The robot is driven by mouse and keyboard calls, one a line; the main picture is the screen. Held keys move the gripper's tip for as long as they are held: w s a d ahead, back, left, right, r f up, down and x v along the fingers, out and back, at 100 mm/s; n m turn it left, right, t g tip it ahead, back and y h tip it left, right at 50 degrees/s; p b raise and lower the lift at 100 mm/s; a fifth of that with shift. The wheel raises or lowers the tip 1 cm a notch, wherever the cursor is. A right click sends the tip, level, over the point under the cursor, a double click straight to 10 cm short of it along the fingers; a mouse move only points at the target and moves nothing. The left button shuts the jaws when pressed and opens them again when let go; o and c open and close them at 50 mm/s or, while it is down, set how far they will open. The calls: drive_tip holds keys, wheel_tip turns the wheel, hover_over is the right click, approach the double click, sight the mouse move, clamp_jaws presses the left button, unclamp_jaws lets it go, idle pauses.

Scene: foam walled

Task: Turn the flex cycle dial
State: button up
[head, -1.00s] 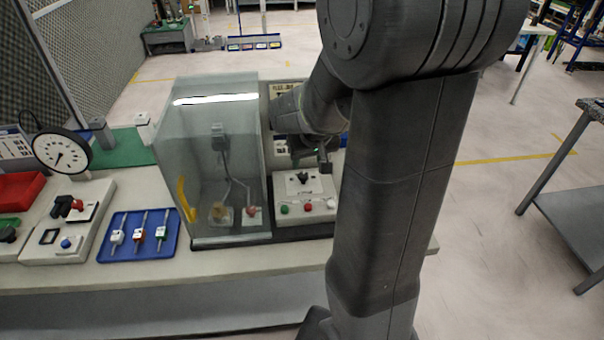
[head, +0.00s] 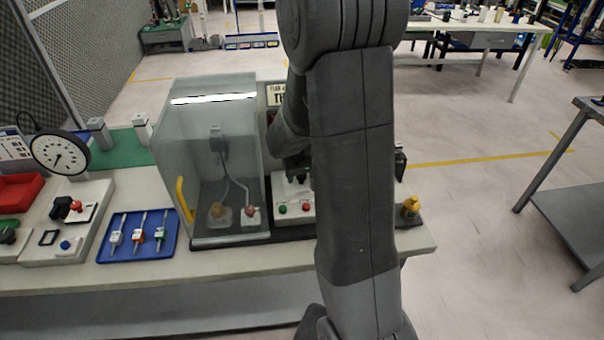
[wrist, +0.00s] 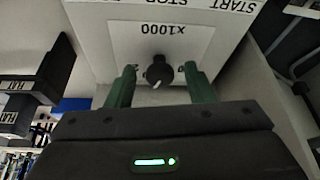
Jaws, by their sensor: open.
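The dial (wrist: 159,72) is a small black knob with a pale pointer mark, on a white panel (wrist: 205,42) printed "x1000", which reads upside down in the wrist view. My gripper (wrist: 160,76) is open, with one green finger on each side of the knob and a gap visible on both sides. In the head view the white control box (head: 307,211) with green and red buttons stands right of the clear enclosure. My arm hides the dial and most of the gripper there.
The clear enclosure (head: 220,150) with a yellow handle stands close left of the control box. A yellow-topped part (head: 410,207) stands at the bench's right end. A blue tray (head: 117,247) with several tools lies left. Open floor lies to the right.

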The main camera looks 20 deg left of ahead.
drive_tip(key=shift+c, duration=0.5)
drive_tip(key=c, duration=0.9)
drive_tip(key=shift+n+b, duration=0.3)
drive_tip(key=n+b, duration=0.1)
drive_tip(key=n+g+b, duration=0.1)
drive_tip(key=n+y+b, duration=0.1)
drive_tip(key=b, duration=0.1)
drive_tip(key=shift+w+f+n, duration=0.2)
drive_tip(key=shift+f+n, duration=0.05)
drive_tip(key=shift+n, duration=0.05)
drive_tip(key=n+b, duration=0.1)
drive_tip(key=b, duration=0.1)
drive_tip(key=n+g+b, duration=0.1)
drive_tip(key=n+b, duration=0.1)
drive_tip(key=shift+w+d+n+g+y, duration=0.1)
drive_tip(key=shift+n+g+y, duration=0.2)
drive_tip(key=n+g+b, duration=0.1)
drive_tip(key=n+b, duration=0.1)
drive_tip(key=n, duration=0.1)
drive_tip(key=shift+r+n+b, duration=0.15)
drive_tip(key=shift+n+b, duration=0.15)
drive_tip(key=shift+b, duration=0.05)
drive_tip(key=shift+w+r+n+g+h+b, duration=0.1)
drive_tip(key=shift+n+g+h+b, duration=0.3)
drive_tip(key=shift+n, duration=0.7)
drive_tip(key=shift+w+n+g+b, duration=0.1)
drive_tip(key=shift+n+g+b, duration=0.1)
drive_tip(key=shift+n+g, duration=0.65)
drive_tip(key=shift+n, duration=0.45)
